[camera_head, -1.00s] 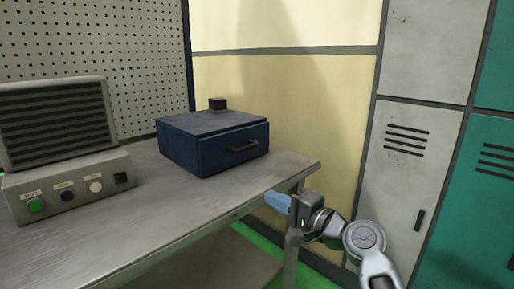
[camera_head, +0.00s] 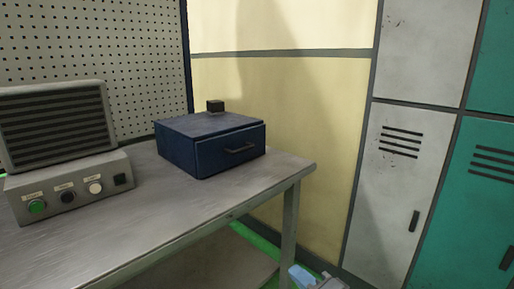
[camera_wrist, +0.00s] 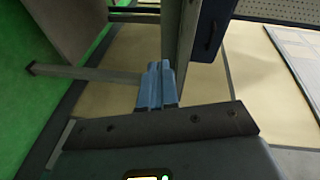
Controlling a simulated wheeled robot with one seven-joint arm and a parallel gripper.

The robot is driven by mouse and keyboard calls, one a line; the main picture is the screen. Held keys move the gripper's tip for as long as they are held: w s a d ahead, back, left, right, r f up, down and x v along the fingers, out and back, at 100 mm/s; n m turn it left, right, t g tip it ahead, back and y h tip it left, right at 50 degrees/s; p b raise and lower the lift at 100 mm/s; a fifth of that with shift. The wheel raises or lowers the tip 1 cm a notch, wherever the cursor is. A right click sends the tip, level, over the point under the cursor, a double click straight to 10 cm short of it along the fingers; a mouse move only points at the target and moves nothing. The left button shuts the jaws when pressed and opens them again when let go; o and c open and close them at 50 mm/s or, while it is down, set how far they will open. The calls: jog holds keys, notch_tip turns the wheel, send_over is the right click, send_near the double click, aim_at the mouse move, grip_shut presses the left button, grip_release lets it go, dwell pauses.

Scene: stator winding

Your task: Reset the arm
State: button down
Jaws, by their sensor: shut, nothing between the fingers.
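My gripper (camera_head: 299,273) shows only at the bottom edge of the head view, low beside the table's right leg. Its blue fingers are together in the wrist view (camera_wrist: 157,84), with nothing between them. Most of my arm is out of the head view.
A grey metal table (camera_head: 150,215) has its right corner above my gripper. On it are a blue box with a drawer handle (camera_head: 200,150) and a grey control unit with buttons (camera_head: 75,185). Grey lockers (camera_head: 400,170) and teal lockers (camera_head: 485,180) stand at the right.

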jog(key=s+d+f+n+h+p, duration=0.1)
jog(key=s+d+f+h, duration=0.15)
jog(key=s, duration=0.55)
jog(key=s+d+f+n+h, duration=0.1)
jog(key=s+d+h, duration=0.15)
jog(key=s, duration=0.65)
jog(key=s+d+f+n+h+p, duration=0.15)
jog(key=s+d, duration=0.25)
jog(key=s, duration=0.4)
jog(key=s+d+r+n+p, duration=0.1)
jog(key=s+r+n, duration=0.2)
jog(key=s+r, duration=0.4)
jog(key=s+d+r+n+h, duration=0.1)
jog(key=s+d+r+n, duration=0.1)
jog(key=s+r, duration=0.5)
jog(key=s+n, duration=0.1)
jog(key=s, duration=0.5)
jog(key=shift+t+p, duration=0.35)
jog(key=shift+t, duration=0.05)
jog(key=shift+r+h, duration=0.1)
jog(key=shift+h, duration=0.15)
